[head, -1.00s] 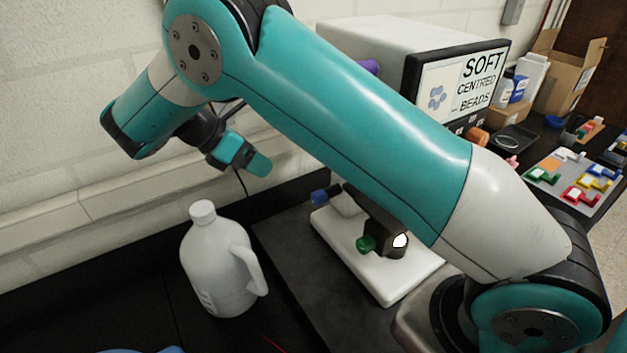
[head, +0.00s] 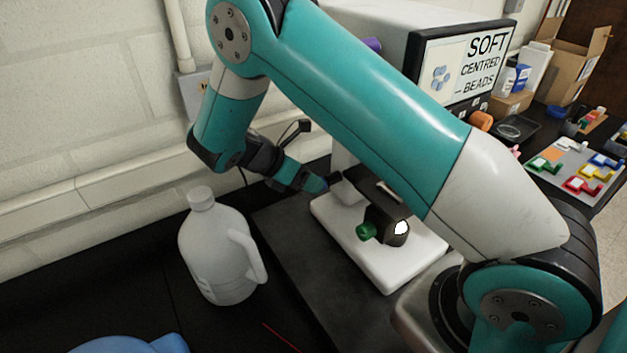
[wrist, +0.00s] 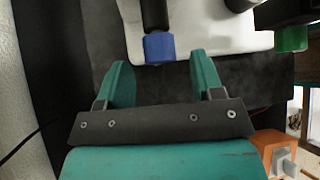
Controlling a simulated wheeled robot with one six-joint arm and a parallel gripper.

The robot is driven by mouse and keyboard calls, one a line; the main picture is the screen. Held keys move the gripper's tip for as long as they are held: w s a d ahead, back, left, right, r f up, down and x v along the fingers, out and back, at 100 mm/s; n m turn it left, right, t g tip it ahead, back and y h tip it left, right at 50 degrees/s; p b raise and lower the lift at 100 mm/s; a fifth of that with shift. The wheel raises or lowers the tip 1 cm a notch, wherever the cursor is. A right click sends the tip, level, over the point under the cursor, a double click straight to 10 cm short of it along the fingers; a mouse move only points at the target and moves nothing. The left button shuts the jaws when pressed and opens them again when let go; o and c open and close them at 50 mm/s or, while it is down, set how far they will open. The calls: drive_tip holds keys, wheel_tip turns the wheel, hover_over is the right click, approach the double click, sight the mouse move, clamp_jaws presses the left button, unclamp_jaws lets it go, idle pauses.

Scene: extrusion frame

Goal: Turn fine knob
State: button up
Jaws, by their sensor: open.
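A white-based instrument (head: 409,264) stands on the dark mat, with a blue knob (head: 325,182) on its left side and a green knob (head: 366,231) at its front. No label shows which knob is the fine one. My gripper (head: 316,186) is at the blue knob. In the wrist view my gripper (wrist: 160,66) is open, with one finger on each side. The blue knob (wrist: 159,47) lies at the fingertips, centred in the gap, on the end of a dark shaft. The green knob (wrist: 292,39) is off to the right. I cannot see finger contact.
A white jug (head: 216,252) stands left of the mat. A screen (head: 462,72) reading "SOFT CENTRED BEADS" stands behind the instrument. A board with coloured pieces (head: 574,170) and a cardboard box (head: 574,62) are at the right. The mat left of the instrument is clear.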

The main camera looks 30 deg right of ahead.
drive_tip(key=shift+x, duration=1.25)
drive_tip(key=c, duration=0.9)
drive_tip(key=shift+t, duration=0.3)
drive_tip(key=m+t+b, duration=0.1)
drive_tip(key=t, duration=0.1)
drive_tip(key=m+t+b, duration=0.1)
drive_tip(key=shift+s+f+t+b, duration=0.1)
drive_tip(key=shift+s+t+b, duration=0.1)
drive_tip(key=shift+t+b, duration=0.2)
drive_tip(key=m+t+b, duration=0.1)
drive_tip(key=t+b, duration=0.2)
drive_tip(key=shift+s+m, duration=0.15)
drive_tip(key=shift+m, duration=0.25)
drive_tip(key=shift+b, duration=0.3)
